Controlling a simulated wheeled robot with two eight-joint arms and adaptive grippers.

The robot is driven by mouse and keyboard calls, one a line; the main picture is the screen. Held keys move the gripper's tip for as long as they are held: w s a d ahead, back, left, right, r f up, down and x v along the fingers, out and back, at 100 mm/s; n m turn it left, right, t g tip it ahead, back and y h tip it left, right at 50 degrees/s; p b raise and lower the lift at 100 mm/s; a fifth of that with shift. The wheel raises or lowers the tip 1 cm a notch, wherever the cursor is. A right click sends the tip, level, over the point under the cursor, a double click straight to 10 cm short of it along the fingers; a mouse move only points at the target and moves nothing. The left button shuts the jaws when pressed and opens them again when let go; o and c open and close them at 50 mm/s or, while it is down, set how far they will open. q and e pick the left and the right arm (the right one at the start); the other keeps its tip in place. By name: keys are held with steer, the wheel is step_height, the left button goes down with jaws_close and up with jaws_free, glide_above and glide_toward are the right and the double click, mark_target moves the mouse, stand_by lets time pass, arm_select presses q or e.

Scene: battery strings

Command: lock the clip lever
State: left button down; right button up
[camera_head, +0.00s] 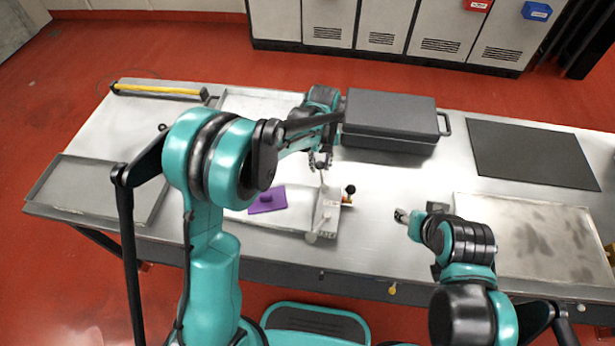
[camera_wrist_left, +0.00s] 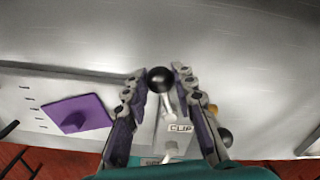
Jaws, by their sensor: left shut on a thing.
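The clip fixture (camera_head: 326,215) is a pale block near the front middle of the table. The clip lever has a black ball knob (camera_wrist_left: 161,79) on a pale stem that rises beside the label. My left gripper (camera_head: 320,163) is over the far end of the fixture; in the left wrist view its fingertips (camera_wrist_left: 160,73) are shut on the knob from both sides. The knob is hidden in the head view. My right gripper (camera_head: 402,216) is low over the table, right of the fixture, its jaws unclear.
A second black ball (camera_head: 350,189) sits at the fixture's right side. A purple plate (camera_head: 267,199) lies to its left. A dark grey case (camera_head: 390,122) stands behind. A black mat (camera_head: 532,154) and a stained tray (camera_head: 530,240) are at right, an empty tray (camera_head: 95,188) at left.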

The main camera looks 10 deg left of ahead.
mark_target(323, 162)
arm_select(q)
steer(key=shift+d+m, duration=0.2)
steer(key=shift+m, duration=0.1)
steer(key=shift+w+d+m, duration=0.15)
steer(key=shift+d+m, duration=0.1)
steer(key=shift+m, duration=0.15)
steer(key=c, duration=1.3)
jaws_free()
step_height(323, 162, up, 7)
steer(key=p, duration=0.5)
